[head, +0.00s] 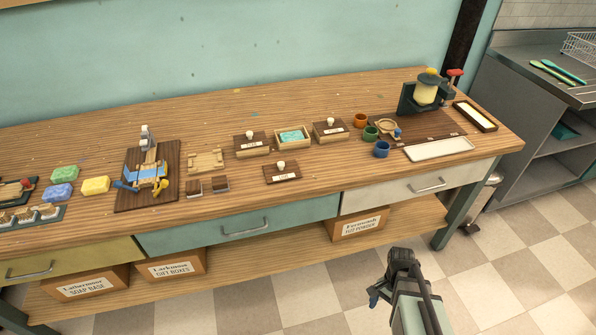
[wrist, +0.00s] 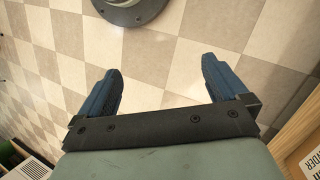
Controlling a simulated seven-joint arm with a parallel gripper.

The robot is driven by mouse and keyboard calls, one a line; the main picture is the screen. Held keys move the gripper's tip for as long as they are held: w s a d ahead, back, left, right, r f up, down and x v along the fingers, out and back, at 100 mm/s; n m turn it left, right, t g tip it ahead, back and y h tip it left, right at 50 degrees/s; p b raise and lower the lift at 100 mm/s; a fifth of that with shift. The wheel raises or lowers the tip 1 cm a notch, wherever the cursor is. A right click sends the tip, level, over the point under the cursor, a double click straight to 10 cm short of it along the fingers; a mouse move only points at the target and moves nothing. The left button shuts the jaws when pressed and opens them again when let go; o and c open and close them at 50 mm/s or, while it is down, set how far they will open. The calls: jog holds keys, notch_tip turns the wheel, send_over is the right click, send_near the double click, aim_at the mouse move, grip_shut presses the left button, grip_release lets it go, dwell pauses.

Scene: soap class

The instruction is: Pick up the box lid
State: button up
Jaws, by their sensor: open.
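A dark brown box lid (head: 272,173) with a pale knob and a small white label lies by itself on the workbench, near its front edge. Behind it stands an open wooden box (head: 279,143) with a teal soap inside. A similar knobbed lid (head: 242,141) sits on the box to the left, and another (head: 322,129) on the box to the right. In the wrist view my gripper (wrist: 162,68) is open, its two blue fingers wide apart with only checkered floor between them. In the head view it is low in front of the bench, well away from the lids.
The workbench (head: 230,107) also holds colored cups (head: 382,149), a press (head: 425,92), a white tray (head: 440,149), a cutting rig (head: 147,175) and soap bars (head: 95,185). Drawers and a lower shelf with cartons (head: 357,224) face me. Open floor lies in front.

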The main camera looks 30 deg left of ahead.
jog(key=w+a+r+m+t, duration=0.1)
jog(key=w+a+r+m, duration=0.35)
jog(key=a+r, duration=0.8)
notch_tip(320, 180, up, 31)
jog(key=t+y, duration=0.1)
jog(key=t, duration=0.3)
send_over(282, 165)
jog(key=shift+n, duration=0.25)
notch_tip(282, 165, down, 14)
jog(key=shift+r, duration=0.2)
jog(key=c, duration=0.8)
